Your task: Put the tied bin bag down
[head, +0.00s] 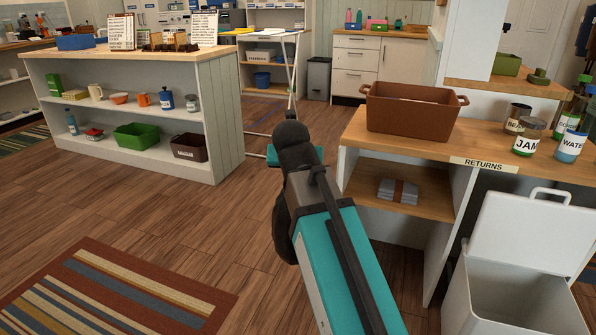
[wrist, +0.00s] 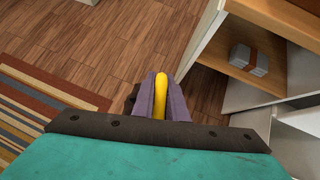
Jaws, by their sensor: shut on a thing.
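My gripper (wrist: 160,95) shows in the wrist view with its two grey-purple fingers shut on a yellow strip, which looks like the tie (wrist: 175,88) of the bin bag. A little of a dark shape, likely the bag (wrist: 130,100), shows left of the fingers; the rest is hidden. In the head view a dark lump, likely the same bag (head: 282,225), shows at the left edge of my teal arm, over the wooden floor. My arm hides most of it and the fingers. I cannot tell whether the bag touches the floor.
An open white bin (head: 520,295) stands at lower right, beside the returns counter (head: 400,150) with a brown crate (head: 412,108) and jars. A striped rug (head: 110,290) lies at lower left. A white shelf unit (head: 140,165) stands behind it. Bare floor (head: 190,235) lies between.

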